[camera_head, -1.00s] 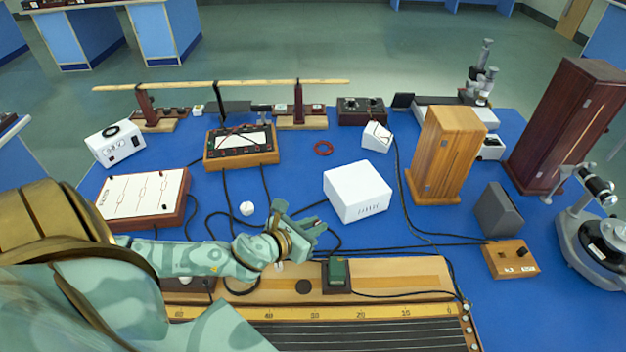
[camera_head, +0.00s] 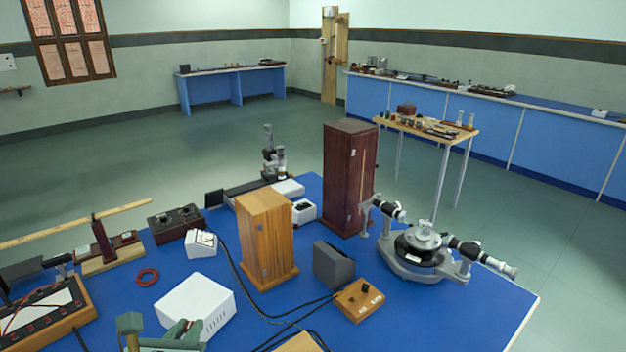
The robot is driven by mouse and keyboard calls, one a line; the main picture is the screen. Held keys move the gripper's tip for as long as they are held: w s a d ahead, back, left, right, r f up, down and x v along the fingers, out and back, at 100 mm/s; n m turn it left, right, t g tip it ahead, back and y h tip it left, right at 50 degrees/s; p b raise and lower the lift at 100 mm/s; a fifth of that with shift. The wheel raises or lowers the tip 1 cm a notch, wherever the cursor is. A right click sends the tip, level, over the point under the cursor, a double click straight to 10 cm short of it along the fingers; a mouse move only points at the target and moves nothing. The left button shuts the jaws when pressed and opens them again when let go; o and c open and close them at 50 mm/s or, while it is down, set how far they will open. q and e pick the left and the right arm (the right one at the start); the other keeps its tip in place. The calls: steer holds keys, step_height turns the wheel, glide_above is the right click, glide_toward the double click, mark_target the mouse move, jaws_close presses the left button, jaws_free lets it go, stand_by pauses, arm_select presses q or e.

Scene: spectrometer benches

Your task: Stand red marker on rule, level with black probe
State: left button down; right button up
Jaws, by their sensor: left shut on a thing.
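My left gripper (camera_head: 160,335) shows at the bottom edge, left of centre, in front of the white box. Only its green end parts are in the picture. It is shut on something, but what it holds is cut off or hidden. The red marker cannot be made out in this view. A tan wooden corner (camera_head: 302,343) at the bottom edge looks like the far right end of the rule's board. My right gripper is not in view.
On the blue bench (camera_head: 430,320) stand a white box (camera_head: 197,305), a wooden cabinet (camera_head: 266,235), a dark red cabinet (camera_head: 349,178), a grey box (camera_head: 334,265), a small wooden switch box (camera_head: 360,300) and a spectrometer (camera_head: 420,250). A red ring (camera_head: 147,277) lies at left. Cables cross the middle.

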arm_select(q)
steer(key=r, duration=0.1)
steer(key=w+d+r, duration=0.1)
steer(key=r, duration=0.2)
steer(key=shift+w+d, duration=0.4)
steer(key=shift+a, duration=0.1)
steer(key=shift+m, duration=0.3)
